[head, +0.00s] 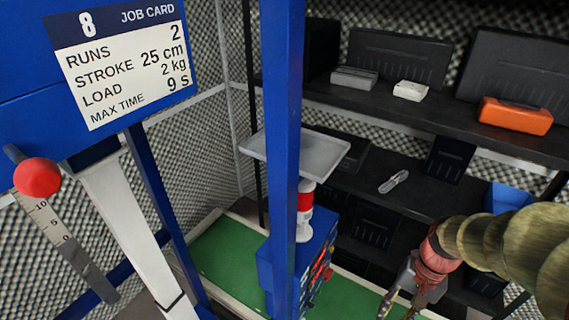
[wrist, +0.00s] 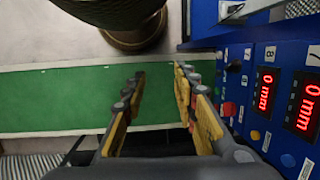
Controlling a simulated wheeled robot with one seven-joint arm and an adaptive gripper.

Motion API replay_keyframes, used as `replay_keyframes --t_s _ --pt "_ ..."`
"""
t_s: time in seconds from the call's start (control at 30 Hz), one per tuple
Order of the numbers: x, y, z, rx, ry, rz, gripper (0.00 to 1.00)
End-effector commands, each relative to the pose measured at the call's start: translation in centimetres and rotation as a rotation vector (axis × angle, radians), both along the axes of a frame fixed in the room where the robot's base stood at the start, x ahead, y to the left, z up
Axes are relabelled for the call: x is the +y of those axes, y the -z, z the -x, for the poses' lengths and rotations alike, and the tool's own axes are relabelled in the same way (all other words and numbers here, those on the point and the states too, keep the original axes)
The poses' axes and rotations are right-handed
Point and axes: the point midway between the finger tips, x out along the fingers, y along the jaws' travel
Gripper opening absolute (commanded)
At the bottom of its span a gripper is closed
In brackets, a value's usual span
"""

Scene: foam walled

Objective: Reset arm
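My gripper (head: 399,304) is at the lower right of the head view, pointing down over the green mat, with its fingertips close to the bottom edge. In the wrist view my gripper (wrist: 160,78) shows two yellow-padded fingers standing apart with nothing between them. My arm (head: 500,243) comes in from the right edge of the head view, bent in front of the shelves. The blue control panel (wrist: 262,125) is close to the right finger in the wrist view; contact cannot be told.
A blue post (head: 283,110) stands mid-view. A job card (head: 125,62) and red-knobbed lever (head: 37,177) are at left. The panel's displays (wrist: 263,93) read 0 mm. Dark shelves (head: 440,122) hold an orange case (head: 515,116). A grey tray (head: 325,155) is behind the post.

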Motion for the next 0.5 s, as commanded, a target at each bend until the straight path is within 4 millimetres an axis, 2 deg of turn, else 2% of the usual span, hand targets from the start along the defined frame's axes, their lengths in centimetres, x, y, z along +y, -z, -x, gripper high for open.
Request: replay_keyframes --t_s 0.03,0.27,0.5 --pt "0.3 -1.2 -0.1 -0.051 -0.058 0.04 0.29" --pt "1.7 -6.3 0.2 -0.246 -0.261 0.19 0.29" --pt "4.5 -11.4 1.1 -0.458 -0.404 0.291 0.29"
